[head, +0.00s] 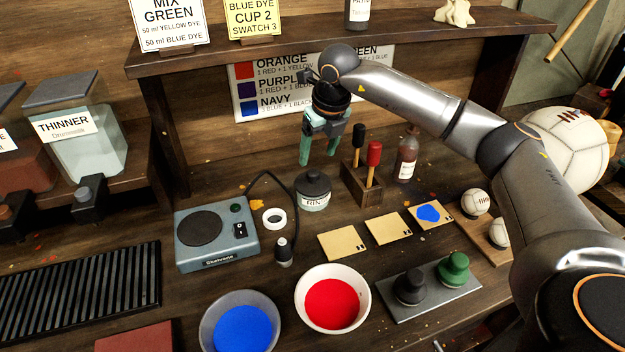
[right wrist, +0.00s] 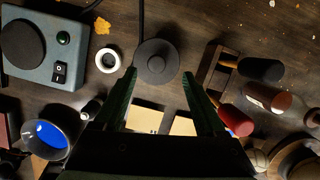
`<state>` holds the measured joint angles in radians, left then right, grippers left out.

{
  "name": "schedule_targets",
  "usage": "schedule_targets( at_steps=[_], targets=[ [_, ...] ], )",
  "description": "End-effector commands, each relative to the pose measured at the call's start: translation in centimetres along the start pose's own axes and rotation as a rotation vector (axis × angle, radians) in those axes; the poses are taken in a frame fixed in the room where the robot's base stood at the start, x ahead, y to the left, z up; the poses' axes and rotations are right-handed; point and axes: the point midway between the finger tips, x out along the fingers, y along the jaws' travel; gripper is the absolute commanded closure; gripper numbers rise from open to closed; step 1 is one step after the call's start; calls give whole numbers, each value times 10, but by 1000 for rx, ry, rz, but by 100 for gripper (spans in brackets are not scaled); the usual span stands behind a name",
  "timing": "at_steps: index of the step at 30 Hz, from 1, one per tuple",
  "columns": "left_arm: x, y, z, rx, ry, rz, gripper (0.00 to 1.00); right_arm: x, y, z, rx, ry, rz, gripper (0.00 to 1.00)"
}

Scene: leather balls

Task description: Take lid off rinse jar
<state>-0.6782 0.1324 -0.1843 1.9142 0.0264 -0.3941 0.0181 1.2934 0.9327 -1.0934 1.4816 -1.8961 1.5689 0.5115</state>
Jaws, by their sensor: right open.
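The rinse jar (head: 313,198) stands on the bench, a small white labelled jar. Its dark round lid (head: 313,181) with a knob sits on top. In the right wrist view the lid (right wrist: 156,62) shows from above, just beyond and between the fingertips. My right gripper (head: 319,161) is open, green fingers pointing down, above the bench near the jar and not touching it. Its fingers (right wrist: 157,78) are spread and empty in the right wrist view. My left gripper is in neither view.
A wooden block with black- and red-handled tools (head: 362,182) stands close right of the jar, with a bottle (head: 406,155) beyond. A grey electric device (head: 216,234) and white ring (head: 274,218) lie left. Red (head: 332,275) and blue (head: 240,300) bowls are in front. A shelf (head: 210,58) overhangs behind.

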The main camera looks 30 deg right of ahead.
Motion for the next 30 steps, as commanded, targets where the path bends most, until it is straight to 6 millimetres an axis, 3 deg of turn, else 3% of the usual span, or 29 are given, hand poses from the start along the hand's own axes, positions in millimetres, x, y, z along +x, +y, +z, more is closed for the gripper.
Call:
schedule_targets(
  at_steps=[12,21,30],
  targets=[
    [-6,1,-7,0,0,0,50,49,5,-5,0,2,0,27],
    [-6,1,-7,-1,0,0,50,55,5,-4,-1,-1,0,27],
    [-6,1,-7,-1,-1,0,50,55,5,-4,-1,-1,0,59]
  ],
)
